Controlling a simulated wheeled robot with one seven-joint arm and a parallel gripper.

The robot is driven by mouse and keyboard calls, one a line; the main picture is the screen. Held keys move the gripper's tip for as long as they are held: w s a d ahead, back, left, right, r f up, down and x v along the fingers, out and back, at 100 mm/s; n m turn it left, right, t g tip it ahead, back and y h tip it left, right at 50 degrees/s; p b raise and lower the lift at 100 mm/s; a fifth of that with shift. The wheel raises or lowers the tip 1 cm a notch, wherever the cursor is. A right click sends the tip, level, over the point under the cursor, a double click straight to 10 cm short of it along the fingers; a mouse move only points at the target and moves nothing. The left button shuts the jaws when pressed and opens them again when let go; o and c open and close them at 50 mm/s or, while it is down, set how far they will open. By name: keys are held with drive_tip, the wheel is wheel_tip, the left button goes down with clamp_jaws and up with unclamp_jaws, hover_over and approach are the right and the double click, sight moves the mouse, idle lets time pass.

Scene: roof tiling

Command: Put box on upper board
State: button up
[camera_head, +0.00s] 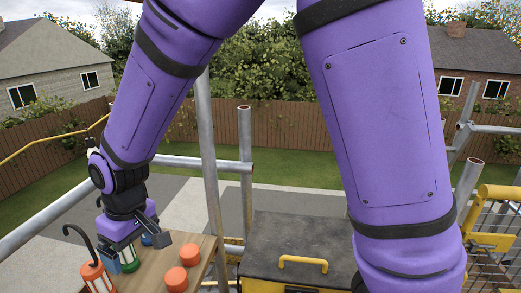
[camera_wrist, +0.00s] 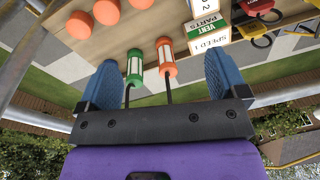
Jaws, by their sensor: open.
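In the wrist view, a white and green box (camera_wrist: 206,22) lettered "VENT PARTS" lies on a wooden board (camera_wrist: 175,20), with a white and green box (camera_wrist: 209,40) lettered "SPEED" beside it. The board also shows in the head view (camera_head: 206,244). My gripper (camera_head: 137,250) is above the board's left part in the head view. In the wrist view my gripper (camera_wrist: 162,72) is open, its blue fingers wide apart with nothing gripped. The boxes lie outside the fingers, beyond the right one. I cannot tell which board is the upper one.
A green lantern (camera_wrist: 135,66) and an orange lantern (camera_wrist: 166,58), both with black hooks, show between the fingers. Several orange cylinders (camera_head: 189,254) stand on the board. A black chest (camera_head: 300,236) with a yellow handle stands to the right. Metal scaffold poles (camera_head: 209,150) rise close by.

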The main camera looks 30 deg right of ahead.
drive_tip(key=s+d+r+m+t, duration=0.2)
drive_tip(key=s+d+r+m, duration=0.15)
drive_tip(key=d+r, duration=1.35)
drive_tip(key=s+d+r+m+t+h, duration=0.1)
drive_tip(key=s+d+m, duration=0.3)
drive_tip(key=s+d, duration=0.8)
drive_tip(key=shift+s+d+r+t, duration=0.2)
drive_tip(key=shift+d+r+t, duration=0.6)
drive_tip(key=shift+t, duration=0.1)
